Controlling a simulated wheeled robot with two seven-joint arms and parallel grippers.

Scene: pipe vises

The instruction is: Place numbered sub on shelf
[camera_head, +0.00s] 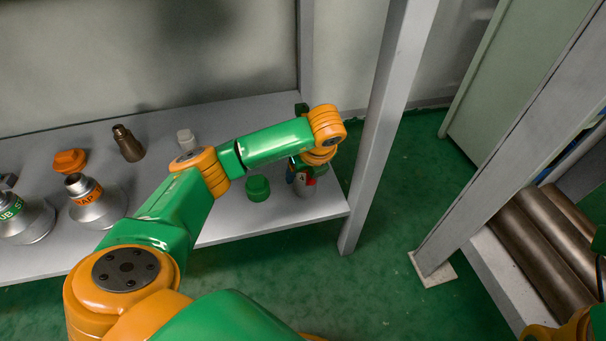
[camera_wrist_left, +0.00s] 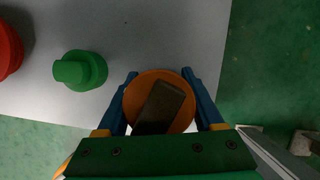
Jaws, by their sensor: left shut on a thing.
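My left gripper (camera_head: 303,172) is over the right end of the grey shelf (camera_head: 327,205), pointing down. In the left wrist view its blue fingers (camera_wrist_left: 160,76) are shut on a round piece with an orange rim (camera_wrist_left: 160,76) and a dark block across its top. In the head view the grey lower part of this piece (camera_head: 305,190) shows under the gripper, at or just above the shelf; I cannot tell which. No number is readable on it. My right gripper is out of view.
A green cap (camera_head: 258,188) stands left of the held piece; a red round thing (camera_wrist_left: 8,50) lies beyond it. Farther left are silver labelled bodies (camera_head: 97,207), an orange cap (camera_head: 70,161), and a brown fitting (camera_head: 128,144). A grey post (camera_head: 384,125) stands right of the shelf.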

